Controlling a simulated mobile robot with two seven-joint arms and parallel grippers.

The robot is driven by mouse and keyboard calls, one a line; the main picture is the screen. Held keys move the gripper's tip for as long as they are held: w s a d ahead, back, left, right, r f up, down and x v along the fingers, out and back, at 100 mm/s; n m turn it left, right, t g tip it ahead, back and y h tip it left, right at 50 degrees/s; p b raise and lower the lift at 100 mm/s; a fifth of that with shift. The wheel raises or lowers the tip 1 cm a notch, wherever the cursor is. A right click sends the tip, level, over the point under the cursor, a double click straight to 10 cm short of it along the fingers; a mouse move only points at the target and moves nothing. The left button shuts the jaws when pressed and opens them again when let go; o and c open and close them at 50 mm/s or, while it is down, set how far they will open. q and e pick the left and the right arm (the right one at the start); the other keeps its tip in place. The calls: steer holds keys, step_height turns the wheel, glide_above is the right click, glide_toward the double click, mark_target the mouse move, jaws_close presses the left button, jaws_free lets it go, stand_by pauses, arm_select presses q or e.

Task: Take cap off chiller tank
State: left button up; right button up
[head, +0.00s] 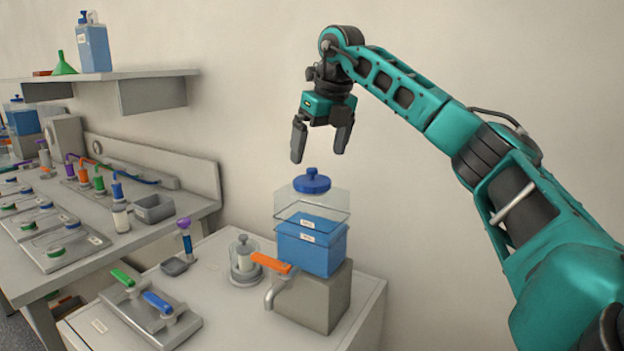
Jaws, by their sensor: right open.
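The chiller tank (311,246) is a clear box with blue liquid in its lower part and two small labels. It stands on a grey block (315,300) on the cabinet. Its blue round cap (312,183) with a raised knob sits on top of the tank. My right gripper (319,158) points down above the cap, open and empty, with its fingers apart and clear of the cap. My left gripper is not in view.
An orange-handled tap (270,263) sticks out at the tank's front left. A clear jar (244,262) stands left of it. A panel with green and blue levers (150,308) lies on the cabinet (222,321). A shelf (130,76) holds a blue bottle (93,45) and a green funnel (63,65).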

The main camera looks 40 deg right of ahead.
mark_target(314, 169)
steer(key=shift+w+x, duration=0.15)
steer(key=shift+x, duration=1.2)
steer(key=shift+w+x, duration=0.1)
steer(key=shift+x, duration=1.25)
steer(key=shift+d+r, duration=0.1)
steer(key=shift+c, duration=0.5)
jaws_close()
